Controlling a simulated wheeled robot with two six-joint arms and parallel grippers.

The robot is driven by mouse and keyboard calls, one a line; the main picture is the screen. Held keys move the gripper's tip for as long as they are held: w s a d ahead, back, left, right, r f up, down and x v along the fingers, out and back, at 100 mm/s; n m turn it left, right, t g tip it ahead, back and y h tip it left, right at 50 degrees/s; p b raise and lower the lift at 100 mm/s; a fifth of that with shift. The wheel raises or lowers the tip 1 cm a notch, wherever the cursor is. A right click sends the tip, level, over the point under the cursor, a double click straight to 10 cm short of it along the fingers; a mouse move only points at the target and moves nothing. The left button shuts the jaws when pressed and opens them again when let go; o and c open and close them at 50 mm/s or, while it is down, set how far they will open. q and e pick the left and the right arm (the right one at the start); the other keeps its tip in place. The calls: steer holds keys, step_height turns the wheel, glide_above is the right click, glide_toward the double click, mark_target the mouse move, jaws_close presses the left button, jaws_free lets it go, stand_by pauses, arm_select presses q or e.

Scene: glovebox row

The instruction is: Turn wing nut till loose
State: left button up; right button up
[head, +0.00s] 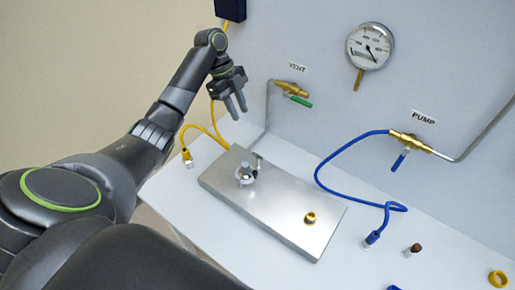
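A small metal fitting (246,174) stands near the left end of a flat steel plate (270,200). A small grey piece at its upper right side (257,157) looks like the wing nut, but it is too small to tell its shape or how tight it sits. My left gripper (236,109) hangs above and behind the fitting, fingers pointing down. Its two fingers are apart with nothing between them, and it does not touch the fitting. My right gripper is out of view.
A yellow cable (187,133) runs behind my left gripper. The vent valve (291,89), gauge (370,46) and pump valve (410,139) are on the back wall. A blue hose (330,190) loops right of the plate. A small brown-capped vial (413,250) stands farther right.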

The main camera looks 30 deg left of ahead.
arm_select(q)
steer(key=b, duration=0.6)
glide_toward(257, 154)
steer(key=p+x, duration=0.2)
steer(key=x, duration=0.5)
steer(key=shift+f+p, duration=0.1)
steer(key=shift+p, duration=0.3)
steer(key=shift+d+f, duration=0.25)
steer(key=shift+f, duration=0.25)
jaws_close()
